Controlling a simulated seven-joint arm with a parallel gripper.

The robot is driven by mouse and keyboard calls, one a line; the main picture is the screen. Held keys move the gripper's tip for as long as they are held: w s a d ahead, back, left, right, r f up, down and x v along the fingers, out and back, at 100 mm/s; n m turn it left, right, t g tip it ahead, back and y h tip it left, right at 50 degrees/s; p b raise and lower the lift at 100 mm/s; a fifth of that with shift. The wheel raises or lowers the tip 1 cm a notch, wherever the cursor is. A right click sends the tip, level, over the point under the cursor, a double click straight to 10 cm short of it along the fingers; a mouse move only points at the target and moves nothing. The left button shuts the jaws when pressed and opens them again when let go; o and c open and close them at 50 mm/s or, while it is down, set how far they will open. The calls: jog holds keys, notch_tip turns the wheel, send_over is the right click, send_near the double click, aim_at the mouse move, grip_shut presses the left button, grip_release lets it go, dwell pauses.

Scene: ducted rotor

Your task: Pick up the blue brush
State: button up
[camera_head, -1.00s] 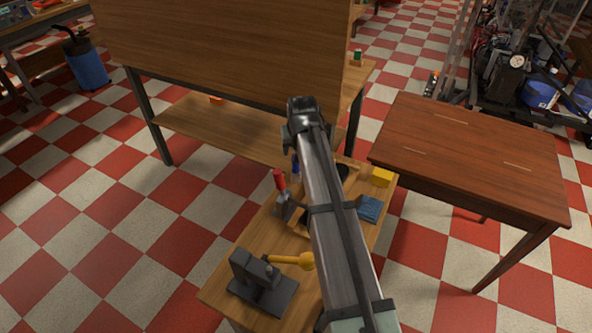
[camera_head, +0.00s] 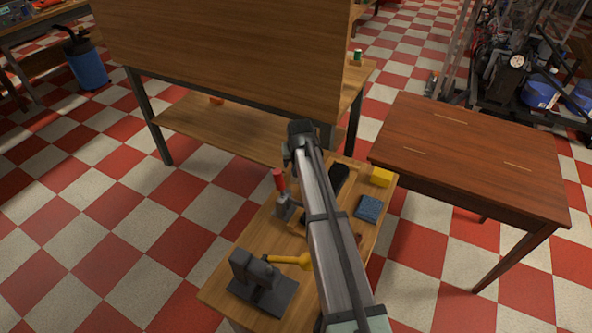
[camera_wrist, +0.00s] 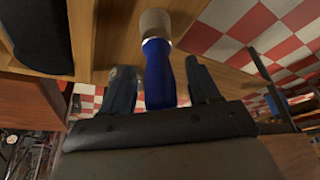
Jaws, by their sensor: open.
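The blue brush (camera_wrist: 159,75) shows in the wrist view, with a blue handle and a pale collar at its upper end. Its handle lies between the two dark fingers of my gripper (camera_wrist: 158,66). The fingers are open, with a visible gap on each side of the handle. Whether the handle is fully at fingertip depth is unclear. In the head view my gripper (camera_head: 301,145) is over the far left part of the small wooden table (camera_head: 228,287), and the brush is hidden behind my arm.
On the small table are a red-handled tool (camera_head: 279,181), a grey vise-like device (camera_head: 262,280) with a yellow handle, a black object (camera_head: 339,178), a yellow block (camera_head: 380,177) and a blue pad (camera_head: 369,208). A large wooden panel (camera_head: 220,60) stands behind. A bare brown table (camera_head: 470,150) is right.

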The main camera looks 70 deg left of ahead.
jog(key=shift+a+f, duration=0.2)
jog(key=shift+f, duration=0.35)
jog(key=c, duration=1)
